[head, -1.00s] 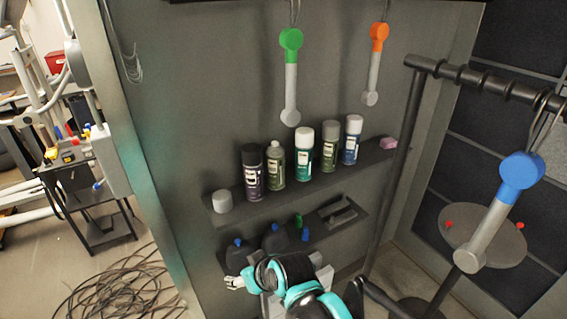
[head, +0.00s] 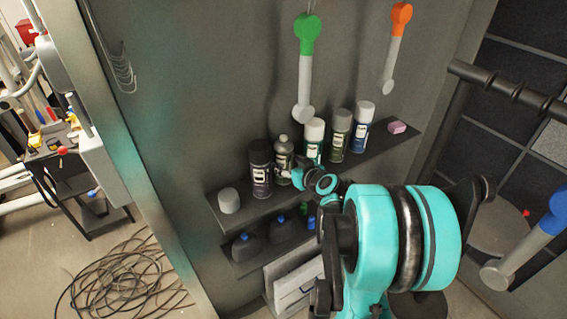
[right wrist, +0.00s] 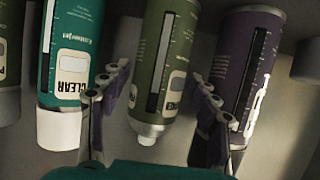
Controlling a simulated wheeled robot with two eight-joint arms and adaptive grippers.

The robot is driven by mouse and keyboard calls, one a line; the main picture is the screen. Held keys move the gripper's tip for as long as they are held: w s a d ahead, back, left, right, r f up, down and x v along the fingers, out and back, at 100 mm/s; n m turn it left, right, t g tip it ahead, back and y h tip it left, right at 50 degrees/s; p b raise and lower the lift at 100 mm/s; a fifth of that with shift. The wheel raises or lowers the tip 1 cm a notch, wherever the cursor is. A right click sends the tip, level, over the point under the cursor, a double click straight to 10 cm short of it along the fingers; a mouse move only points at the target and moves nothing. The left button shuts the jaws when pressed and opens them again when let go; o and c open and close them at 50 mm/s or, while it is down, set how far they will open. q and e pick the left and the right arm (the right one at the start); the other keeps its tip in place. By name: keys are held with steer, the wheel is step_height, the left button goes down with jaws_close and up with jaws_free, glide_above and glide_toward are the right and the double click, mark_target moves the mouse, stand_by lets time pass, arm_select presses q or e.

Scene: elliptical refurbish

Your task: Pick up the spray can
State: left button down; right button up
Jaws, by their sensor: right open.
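Several spray cans stand upright in a row on the upper shelf (head: 240,210). They are a dark purple can (head: 261,172), an olive-green can with a bare nozzle (head: 283,156), a white-capped teal can (head: 313,138), a grey-green can (head: 340,135) and a white-capped blue can (head: 362,128). My right gripper (head: 288,178) is at the olive can's front. In the right wrist view, my right gripper (right wrist: 161,78) is open, its fingers on either side of the olive can (right wrist: 165,62), with the teal can (right wrist: 78,60) and purple can (right wrist: 240,75) beyond them. Contact is unclear. My left gripper is not visible.
A white round item (head: 229,201) and a pink block (head: 397,127) sit at the shelf's ends. Dark blue-capped bottles (head: 247,247) stand on the lower shelf. A green-ended tool (head: 306,70) hangs above the cans. A dark rail (head: 500,88) is at right.

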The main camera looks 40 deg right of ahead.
steer(key=x, duration=0.3)
steer(key=shift+w+d+f, duration=0.1)
steer(key=shift+w+f, duration=0.1)
steer(key=shift+w, duration=0.05)
steer(key=shift+r, duration=0.1)
steer(key=shift+s, duration=0.1)
steer(key=shift+c, duration=1)
steer(key=c, duration=0.8)
steer(key=shift+o, duration=0.2)
